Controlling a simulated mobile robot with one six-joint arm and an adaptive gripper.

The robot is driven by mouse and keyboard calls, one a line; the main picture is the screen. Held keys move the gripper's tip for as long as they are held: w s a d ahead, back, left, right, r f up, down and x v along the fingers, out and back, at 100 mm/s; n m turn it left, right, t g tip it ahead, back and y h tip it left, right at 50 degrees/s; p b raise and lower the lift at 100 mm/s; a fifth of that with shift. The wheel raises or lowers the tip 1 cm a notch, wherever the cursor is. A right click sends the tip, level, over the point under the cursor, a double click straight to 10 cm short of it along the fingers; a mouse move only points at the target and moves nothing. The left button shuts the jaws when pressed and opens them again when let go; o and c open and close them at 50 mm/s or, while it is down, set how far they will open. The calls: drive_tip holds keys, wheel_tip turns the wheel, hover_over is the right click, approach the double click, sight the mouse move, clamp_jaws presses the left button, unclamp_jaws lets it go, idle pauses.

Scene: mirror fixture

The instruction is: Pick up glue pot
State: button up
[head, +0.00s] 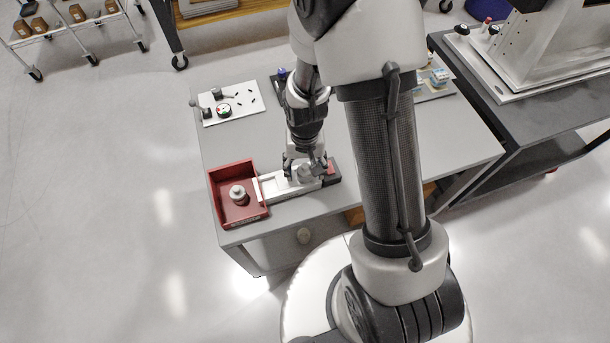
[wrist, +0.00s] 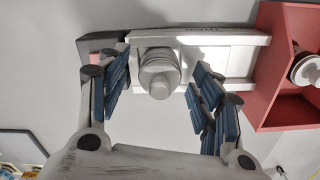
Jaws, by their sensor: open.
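A pale grey, round, stepped pot (wrist: 159,76), which looks like the glue pot, stands at the white fixture (wrist: 205,40). It also shows in the head view (head: 305,171), partly hidden by the fingers. My gripper (wrist: 158,92) is open, with its blue-padded fingers on either side of the pot and visible gaps between. In the head view my gripper (head: 304,163) is low over the white fixture (head: 270,188). A similar pale round piece (head: 238,193) sits in the red tray; it is partly cut off in the wrist view (wrist: 307,71).
The red tray (head: 230,172) stands left of the fixture, at the table's front left corner. A white panel (head: 226,102) with a dial and small parts lies further back. The grey table (head: 260,138) is clear between them. A dark bench (head: 535,118) stands to the right.

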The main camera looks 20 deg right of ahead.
drive_tip(key=c, duration=1.4)
drive_tip(key=shift+r, duration=0.1)
